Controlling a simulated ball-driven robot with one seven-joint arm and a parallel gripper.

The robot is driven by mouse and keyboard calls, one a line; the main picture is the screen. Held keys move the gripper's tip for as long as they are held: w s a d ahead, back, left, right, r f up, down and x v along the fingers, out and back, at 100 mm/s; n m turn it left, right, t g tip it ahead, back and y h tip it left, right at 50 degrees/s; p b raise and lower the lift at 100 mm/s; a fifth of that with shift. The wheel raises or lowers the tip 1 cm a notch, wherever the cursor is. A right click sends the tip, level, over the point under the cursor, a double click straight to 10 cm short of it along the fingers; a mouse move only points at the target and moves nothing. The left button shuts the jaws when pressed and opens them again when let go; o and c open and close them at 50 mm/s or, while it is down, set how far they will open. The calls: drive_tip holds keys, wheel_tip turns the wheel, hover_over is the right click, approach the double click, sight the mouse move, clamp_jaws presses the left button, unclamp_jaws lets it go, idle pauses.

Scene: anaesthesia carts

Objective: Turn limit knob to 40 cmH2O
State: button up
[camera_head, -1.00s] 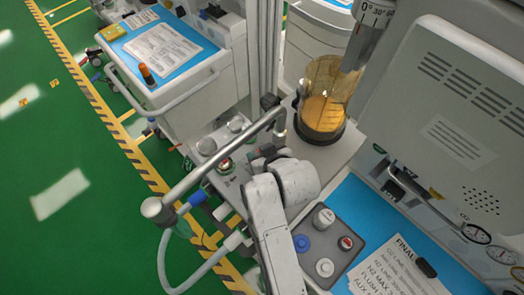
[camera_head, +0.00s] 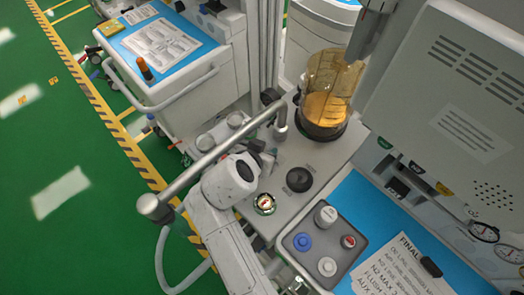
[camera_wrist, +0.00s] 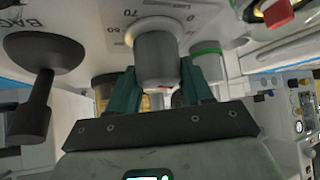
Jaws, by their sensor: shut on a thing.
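The grey cylindrical limit knob (camera_wrist: 156,58) sits between the two green fingers of my gripper (camera_wrist: 160,85) in the wrist view, with a finger on each side of it. The gripper is shut on it. I cannot tell where the knob's pointer stands. In the head view my gripper (camera_head: 262,157) is low over the machine's panel, below a metal bar. The knob is hidden there behind my arm.
A black lever-like knob (camera_wrist: 42,75) beside the word BAG is close on the left in the wrist view. A green-ringed port (camera_wrist: 206,62) is close on the right. In the head view the metal bar (camera_head: 215,155) crosses just above my arm, and a clear canister (camera_head: 327,95) stands behind.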

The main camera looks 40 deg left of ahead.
drive_tip(key=shift+r+m+h, duration=0.1)
drive_tip(key=shift+m+h, duration=0.2)
drive_tip(key=shift+m, duration=0.2)
drive_tip(key=o, duration=1)
